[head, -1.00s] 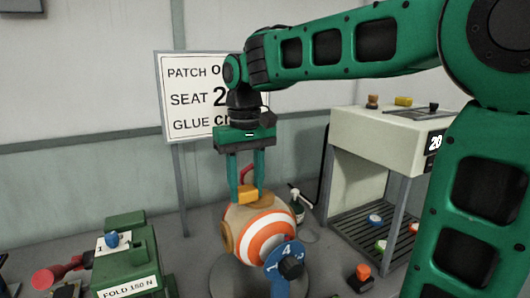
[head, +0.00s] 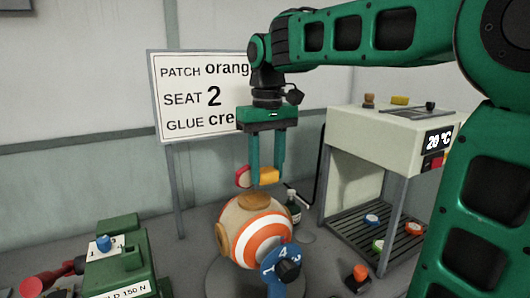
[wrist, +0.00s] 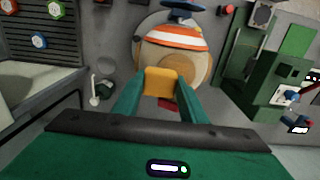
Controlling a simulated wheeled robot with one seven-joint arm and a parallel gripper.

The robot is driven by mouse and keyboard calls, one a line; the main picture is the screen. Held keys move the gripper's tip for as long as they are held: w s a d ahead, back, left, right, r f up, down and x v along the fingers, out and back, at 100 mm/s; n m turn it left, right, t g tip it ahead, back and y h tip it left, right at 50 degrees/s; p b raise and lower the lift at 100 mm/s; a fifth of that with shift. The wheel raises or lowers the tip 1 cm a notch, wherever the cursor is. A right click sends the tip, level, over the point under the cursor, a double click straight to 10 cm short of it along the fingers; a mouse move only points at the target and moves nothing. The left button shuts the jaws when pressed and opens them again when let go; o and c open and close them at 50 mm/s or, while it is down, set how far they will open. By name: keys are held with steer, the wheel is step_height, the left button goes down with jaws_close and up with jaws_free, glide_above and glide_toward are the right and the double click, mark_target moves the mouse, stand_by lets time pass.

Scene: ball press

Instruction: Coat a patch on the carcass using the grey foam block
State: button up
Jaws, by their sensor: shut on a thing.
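My gripper (head: 266,174) is shut on a yellow block (head: 268,176), held in the air a little above the carcass. A red rounded piece (head: 243,177) shows beside the block at its left, seemingly joined to it. In the wrist view the yellow block (wrist: 161,82) sits between the fingertips. The carcass (head: 231,226) is a tan ball with an orange-and-white striped patch (head: 262,240) facing front and a brown round spot (head: 254,200) on top. The carcass also shows in the wrist view (wrist: 198,66). I cannot make out a grey foam block.
A sign (head: 190,128) reads "PATCH orang", "SEAT 2", "GLUE cre", partly covered by my arm. A blue numbered dial (head: 271,267) stands before the carcass. A bottle (head: 293,208) is behind it. An oven (head: 375,130) reading 20 °C stands right; a green press (head: 120,262) left.

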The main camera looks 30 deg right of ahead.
mark_target(266, 170)
steer(key=shift+a+r, duration=0.1)
steer(key=shift+r, duration=2.05)
